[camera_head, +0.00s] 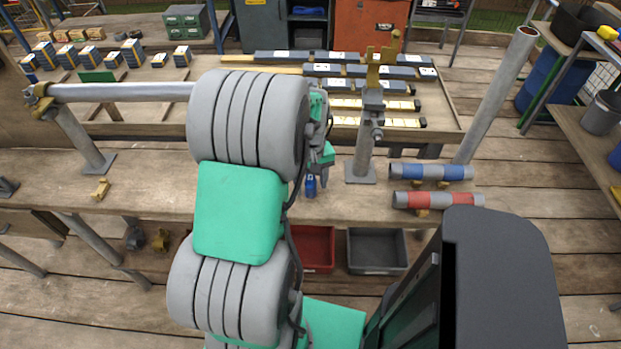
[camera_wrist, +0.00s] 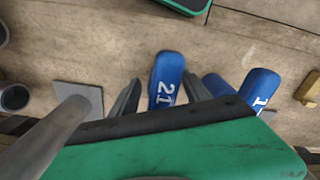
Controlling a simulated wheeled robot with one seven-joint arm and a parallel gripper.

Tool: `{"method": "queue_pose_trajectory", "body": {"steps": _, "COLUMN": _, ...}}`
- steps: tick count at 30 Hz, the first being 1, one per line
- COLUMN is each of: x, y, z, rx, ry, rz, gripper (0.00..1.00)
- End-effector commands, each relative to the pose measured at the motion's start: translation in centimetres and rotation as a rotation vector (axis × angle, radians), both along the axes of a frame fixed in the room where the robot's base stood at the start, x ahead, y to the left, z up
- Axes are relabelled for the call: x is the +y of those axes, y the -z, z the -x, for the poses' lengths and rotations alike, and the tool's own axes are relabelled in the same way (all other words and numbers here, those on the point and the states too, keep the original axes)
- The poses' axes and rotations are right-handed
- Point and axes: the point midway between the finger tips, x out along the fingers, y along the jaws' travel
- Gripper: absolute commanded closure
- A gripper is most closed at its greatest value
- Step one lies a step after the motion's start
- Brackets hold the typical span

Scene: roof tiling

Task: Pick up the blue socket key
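A blue socket key (camera_wrist: 165,72) marked "21" lies between the two dark fingers of my gripper (camera_wrist: 161,84) in the wrist view. A gap shows between it and the left finger; the right finger is close beside it, and I cannot tell if they touch. In the head view, my gripper (camera_head: 322,172) is low over the bench beside a small blue piece (camera_head: 310,186), seemingly the same key. A second blue piece (camera_wrist: 261,86) with a white number starting with "1" lies to the right in the wrist view, with another blue part (camera_wrist: 215,84) beside it.
A grey post (camera_head: 363,150) with a square base plate stands right of my gripper in the head view. Blue-banded (camera_head: 431,172) and red-banded (camera_head: 438,200) tubes lie farther right. Red (camera_head: 312,248) and grey (camera_head: 377,251) bins sit below the bench.

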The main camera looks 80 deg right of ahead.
Motion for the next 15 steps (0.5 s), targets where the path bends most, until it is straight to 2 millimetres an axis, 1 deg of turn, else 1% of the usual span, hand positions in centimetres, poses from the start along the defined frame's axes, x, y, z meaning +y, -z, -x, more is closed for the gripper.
{"method": "queue_pose_trajectory", "body": {"steps": 1, "x": 0.00, "y": -0.01, "z": 0.00, "rx": 0.000, "ry": 0.000, "rz": 0.000, "gripper": 0.50}}
{"method": "queue_pose_trajectory", "body": {"steps": 2, "x": 0.00, "y": -0.01, "z": 0.00, "rx": 0.000, "ry": 0.000, "rz": 0.000, "gripper": 0.52}}
{"method": "queue_pose_trajectory", "body": {"steps": 15, "x": 0.01, "y": -0.03, "z": 0.02, "rx": 0.000, "ry": 0.000, "rz": 0.000, "gripper": 0.88}}
